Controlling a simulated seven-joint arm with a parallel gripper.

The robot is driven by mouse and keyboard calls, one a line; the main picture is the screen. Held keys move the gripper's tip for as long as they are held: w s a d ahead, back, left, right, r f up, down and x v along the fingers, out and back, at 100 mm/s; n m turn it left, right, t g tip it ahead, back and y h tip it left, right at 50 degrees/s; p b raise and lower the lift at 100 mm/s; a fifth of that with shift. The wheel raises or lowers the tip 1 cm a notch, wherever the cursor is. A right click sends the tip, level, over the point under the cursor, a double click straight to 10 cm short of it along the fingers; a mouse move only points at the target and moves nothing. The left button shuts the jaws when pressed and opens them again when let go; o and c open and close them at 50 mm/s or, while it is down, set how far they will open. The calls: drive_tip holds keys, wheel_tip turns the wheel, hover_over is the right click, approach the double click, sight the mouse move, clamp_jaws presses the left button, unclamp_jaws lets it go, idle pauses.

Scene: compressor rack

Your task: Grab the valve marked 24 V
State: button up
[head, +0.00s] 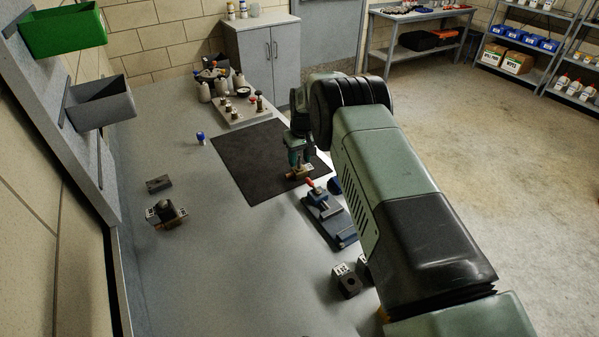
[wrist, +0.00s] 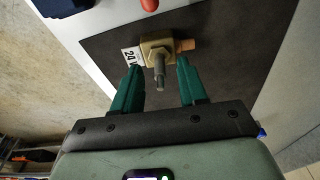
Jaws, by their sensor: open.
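The valve marked 24 V (wrist: 155,50) has a brass body, a grey threaded stem, a copper-coloured stub on the right and a white label partly reading "24". It sits on the dark mat, and in the head view the valve (head: 299,174) is near the mat's front right edge. My gripper (wrist: 160,76) is open, with green fingers on either side of the stem; the body shows just beyond the fingertips. I cannot tell whether the fingers touch it. In the head view my gripper (head: 299,160) is right above the valve, which it partly hides.
A blue fixture with a red handle (head: 328,215) stands close to the valve. Another labelled valve (head: 166,213) and a dark block (head: 158,183) are at left; dark labelled parts (head: 347,281) are in front. A tray of parts (head: 243,112) stands behind the mat (head: 245,165).

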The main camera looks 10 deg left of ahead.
drive_tip(key=shift+w+a+f, duration=0.1)
drive_tip(key=shift+w+f, duration=0.05)
drive_tip(key=shift+f, duration=0.75)
drive_tip(key=shift+c, duration=0.2)
clamp_jaws()
